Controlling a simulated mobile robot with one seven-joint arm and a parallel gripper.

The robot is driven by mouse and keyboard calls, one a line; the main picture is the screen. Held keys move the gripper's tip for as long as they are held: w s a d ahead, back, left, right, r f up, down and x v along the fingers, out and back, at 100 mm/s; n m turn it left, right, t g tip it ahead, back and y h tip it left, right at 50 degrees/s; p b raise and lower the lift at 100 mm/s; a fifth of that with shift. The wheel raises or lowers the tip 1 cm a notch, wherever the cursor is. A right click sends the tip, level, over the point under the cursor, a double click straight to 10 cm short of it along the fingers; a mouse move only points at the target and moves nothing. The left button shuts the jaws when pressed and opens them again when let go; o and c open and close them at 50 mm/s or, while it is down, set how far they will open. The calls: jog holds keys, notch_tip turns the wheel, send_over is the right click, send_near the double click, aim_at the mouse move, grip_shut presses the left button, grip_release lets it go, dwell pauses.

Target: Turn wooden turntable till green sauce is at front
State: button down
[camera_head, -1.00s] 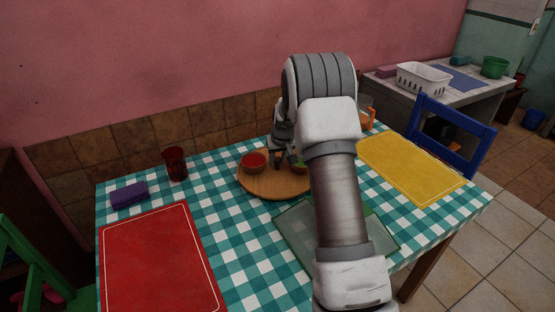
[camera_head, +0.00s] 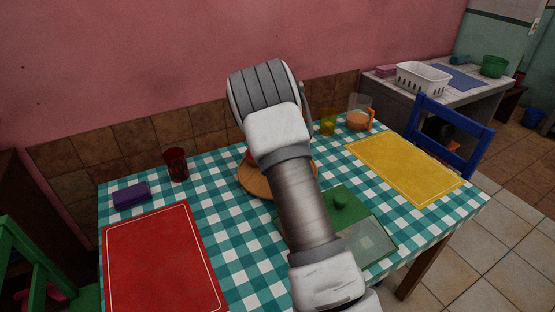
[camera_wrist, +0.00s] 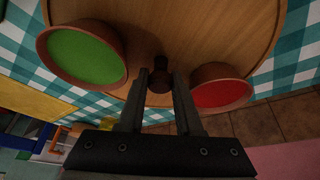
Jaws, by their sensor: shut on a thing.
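The round wooden turntable (camera_head: 255,184) lies on the checked table; my arm hides most of it in the head view. In the wrist view its bare wood (camera_wrist: 170,25) fills the upper middle. A bowl of green sauce (camera_wrist: 84,56) is on the left of it in the wrist view, and a bowl of red sauce (camera_wrist: 220,92) on the right. My gripper (camera_wrist: 160,85) is shut on a dark knob (camera_wrist: 160,72) that stands on the turntable between the two bowls. My arm hides the gripper in the head view.
A dark red glass (camera_head: 176,164), a purple block (camera_head: 131,195), a yellow glass (camera_head: 328,122) and an orange-handled jug (camera_head: 360,113) stand towards the back.

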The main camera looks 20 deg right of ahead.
jog(key=shift+m+g+h+p, duration=0.35)
jog(key=shift+m+g+h, duration=0.1)
jog(key=shift+m, duration=1.1)
jog(key=shift+m+g+h+p, duration=0.35)
jog(key=shift+m+g, duration=0.1)
jog(key=shift+m, duration=1.4)
jog(key=c, duration=0.9)
grip_release()
jog(key=shift+o, duration=0.2)
jog(key=p+v, duration=0.2)
jog(key=v, duration=1.5)
jog(key=shift+r, duration=0.2)
jog(key=shift+w, duration=0.1)
